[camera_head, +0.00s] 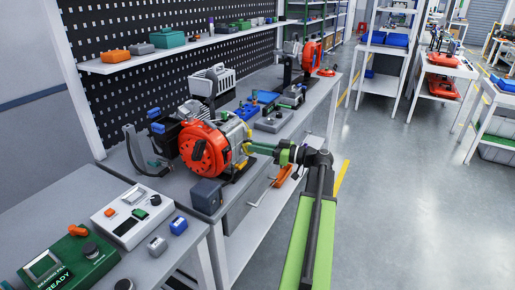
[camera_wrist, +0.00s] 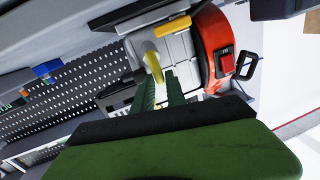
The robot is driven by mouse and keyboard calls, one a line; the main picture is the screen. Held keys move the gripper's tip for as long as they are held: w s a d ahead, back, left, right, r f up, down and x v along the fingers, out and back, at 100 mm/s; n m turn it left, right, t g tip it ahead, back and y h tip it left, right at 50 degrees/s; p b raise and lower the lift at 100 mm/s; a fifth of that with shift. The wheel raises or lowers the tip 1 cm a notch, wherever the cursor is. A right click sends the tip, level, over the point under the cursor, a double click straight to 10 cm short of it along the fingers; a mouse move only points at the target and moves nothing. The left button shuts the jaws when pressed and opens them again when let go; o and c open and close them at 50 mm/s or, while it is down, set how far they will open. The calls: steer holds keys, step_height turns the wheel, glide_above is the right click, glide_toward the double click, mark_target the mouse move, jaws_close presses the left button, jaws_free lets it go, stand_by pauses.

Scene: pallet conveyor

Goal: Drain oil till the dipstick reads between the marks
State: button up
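The engine (camera_head: 229,130) stands on the bench, with an orange round cover (camera_head: 203,150) facing the front. Its orange body and red switch (camera_wrist: 226,63) show at the right in the wrist view. A yellow hooked handle (camera_wrist: 153,62), which looks like the dipstick's, rises from the grey engine casing. My gripper (camera_wrist: 160,77) reaches in from the right in the head view, with its green fingers (camera_head: 259,148) at the engine's side. The fingers stand apart with the yellow handle's end between their tips. I cannot tell whether they touch it. The dipstick's marks and any oil level are hidden.
A dark grey box (camera_head: 206,196) sits at the bench's front corner. A green console (camera_head: 72,262) and a white meter box (camera_head: 132,215) stand on the near left bench.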

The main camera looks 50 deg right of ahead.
jaws_close()
stand_by(1.1)
steer(key=s+d+r+p, duration=0.1)
steer(key=s+r+p, duration=0.2)
steer(key=s, duration=0.2)
steer(key=shift+r, duration=0.2)
steer(key=shift+o, duration=1.1)
jaws_free()
steer(key=shift+d, duration=0.1)
